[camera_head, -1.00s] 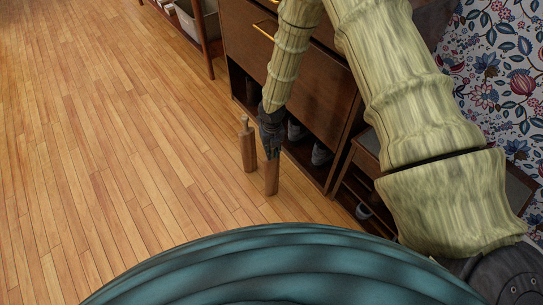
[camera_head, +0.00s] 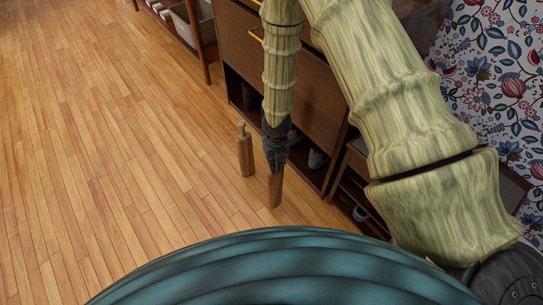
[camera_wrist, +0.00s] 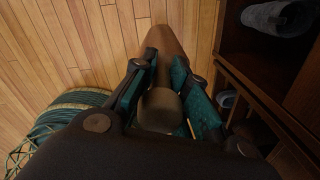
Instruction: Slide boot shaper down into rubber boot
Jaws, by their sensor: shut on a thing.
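My gripper (camera_head: 275,158) is shut on a brown wooden boot shaper (camera_head: 274,190), which hangs upright below the fingers. I cannot tell whether its lower end touches the floor. In the wrist view the shaper's rounded knob (camera_wrist: 160,110) sits between the teal-padded fingers (camera_wrist: 163,78), and its body points away. A second, similar wooden shaper (camera_head: 245,156) with a thin knobbed top stands on the floor just left of my gripper. I cannot make out a rubber boot for certain; a grey, tube-like item (camera_wrist: 278,17) lies in the cabinet in the wrist view.
A dark wooden cabinet (camera_head: 300,95) with open cubbies holding grey footwear (camera_head: 316,158) stands close on the right of my gripper. A low shelf unit (camera_head: 352,182) stands nearer me. A rack with a pale bin (camera_head: 185,22) is at the back. The plank floor (camera_head: 120,150) on the left is clear.

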